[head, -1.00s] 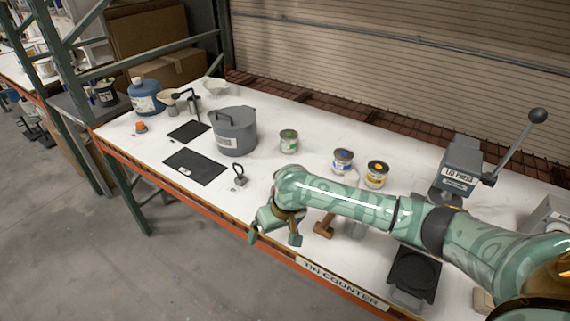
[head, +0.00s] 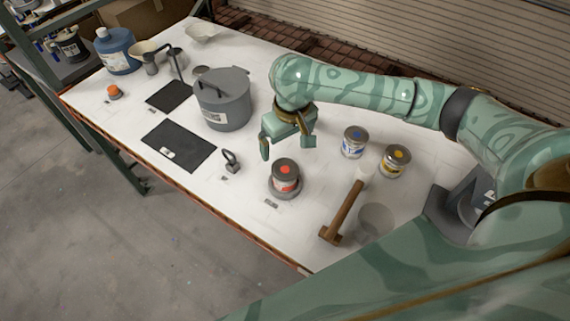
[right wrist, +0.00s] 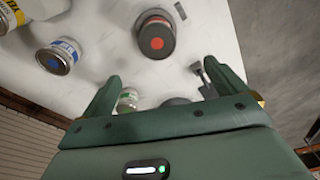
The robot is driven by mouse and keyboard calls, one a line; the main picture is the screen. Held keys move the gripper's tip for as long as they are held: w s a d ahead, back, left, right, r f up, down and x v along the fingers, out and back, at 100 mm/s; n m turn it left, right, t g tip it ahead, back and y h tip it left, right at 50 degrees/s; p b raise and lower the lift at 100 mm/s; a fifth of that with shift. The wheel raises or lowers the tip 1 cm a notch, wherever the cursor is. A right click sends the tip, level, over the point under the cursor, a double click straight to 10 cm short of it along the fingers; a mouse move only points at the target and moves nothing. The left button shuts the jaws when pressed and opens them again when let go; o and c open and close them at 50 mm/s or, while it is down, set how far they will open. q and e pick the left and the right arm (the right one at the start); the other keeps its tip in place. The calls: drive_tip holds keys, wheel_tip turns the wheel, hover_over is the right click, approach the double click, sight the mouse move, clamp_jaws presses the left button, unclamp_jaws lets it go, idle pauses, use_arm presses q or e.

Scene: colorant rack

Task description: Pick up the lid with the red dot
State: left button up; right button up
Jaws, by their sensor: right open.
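The dark lid with the red dot (head: 285,168) sits on top of a small tin with a red label (head: 285,185). The tin stands upright in or on a grey round base on the white counter. In the right wrist view the lid (right wrist: 157,38) shows beyond the fingers, near the top middle. My right gripper (head: 287,148) is open and empty. It hangs just behind the tin, apart from the lid; its fingers also show in the right wrist view (right wrist: 163,72). My left gripper is not in view.
Tins with a blue dot (head: 354,142) and a yellow dot (head: 395,160) stand to the right. A mallet (head: 343,212) lies in front of them. A green-labelled tin (right wrist: 127,100) shows by one finger.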

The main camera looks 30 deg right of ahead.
drive_tip(key=b, duration=0.1)
approach(285, 169)
drive_tip(key=shift+s+a+f, duration=0.2)
drive_tip(key=shift+a+f, duration=0.05)
drive_tip(key=shift+a, duration=0.2)
drive_tip(key=f, duration=0.1)
drive_tip(key=f+b, duration=0.1)
drive_tip(key=shift+w+d+f, duration=0.15)
drive_tip(key=shift+w+f, duration=0.1)
drive_tip(key=shift+w, duration=0.15)
drive_tip(key=shift+f, duration=0.35)
drive_tip(key=f, duration=0.1)
drive_tip(key=f+b, duration=0.1)
drive_tip(key=f, duration=0.1)
drive_tip(key=f+b, duration=0.1)
drive_tip(key=shift+w+d+f, duration=0.25)
drive_tip(key=shift+w+f, duration=0.05)
drive_tip(key=shift+f, duration=0.05)
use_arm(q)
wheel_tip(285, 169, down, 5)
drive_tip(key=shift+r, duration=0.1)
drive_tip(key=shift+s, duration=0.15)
use_arm(e)
drive_tip(key=c, duration=1.1)
